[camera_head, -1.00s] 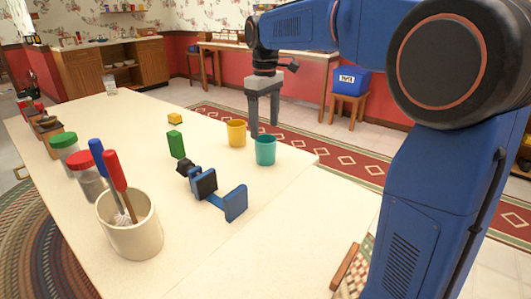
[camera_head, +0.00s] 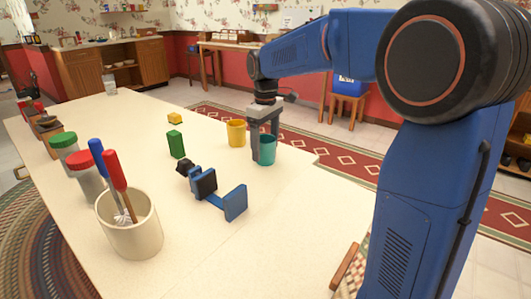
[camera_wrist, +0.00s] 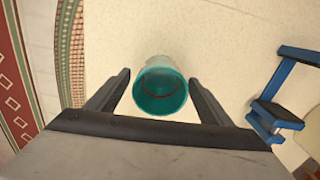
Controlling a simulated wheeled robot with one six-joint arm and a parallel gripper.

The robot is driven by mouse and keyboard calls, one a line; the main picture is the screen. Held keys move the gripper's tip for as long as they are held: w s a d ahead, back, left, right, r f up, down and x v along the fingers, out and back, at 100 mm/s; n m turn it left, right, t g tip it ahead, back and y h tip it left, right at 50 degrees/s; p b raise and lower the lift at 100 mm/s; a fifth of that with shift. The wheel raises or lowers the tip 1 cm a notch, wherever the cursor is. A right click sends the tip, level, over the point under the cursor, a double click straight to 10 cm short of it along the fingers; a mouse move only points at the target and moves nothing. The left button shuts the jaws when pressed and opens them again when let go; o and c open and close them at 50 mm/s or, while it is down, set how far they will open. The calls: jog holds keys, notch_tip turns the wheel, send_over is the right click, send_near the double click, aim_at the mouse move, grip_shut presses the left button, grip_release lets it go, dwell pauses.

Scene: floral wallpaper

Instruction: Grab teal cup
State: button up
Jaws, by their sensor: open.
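The teal cup (camera_head: 267,150) stands upright on the cream table (camera_head: 262,218), near its far right edge. In the wrist view the teal cup (camera_wrist: 160,91) shows from above, its open rim toward the camera and its inside empty. My gripper (camera_head: 264,140) is lowered right at the cup in the head view, one finger partly behind it. In the wrist view my gripper (camera_wrist: 160,85) is open, with one finger on each side of the cup and a gap to each. The head view does not show clearly how low the fingertips reach.
A yellow cup (camera_head: 236,133) stands just left of the teal cup. A blue-and-black clamp-like object (camera_head: 213,190), a green block (camera_head: 176,144) and a yellow block (camera_head: 174,118) lie further left.

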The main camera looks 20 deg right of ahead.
jog(key=shift+c, duration=0.3)
jog(key=c, duration=1.1)
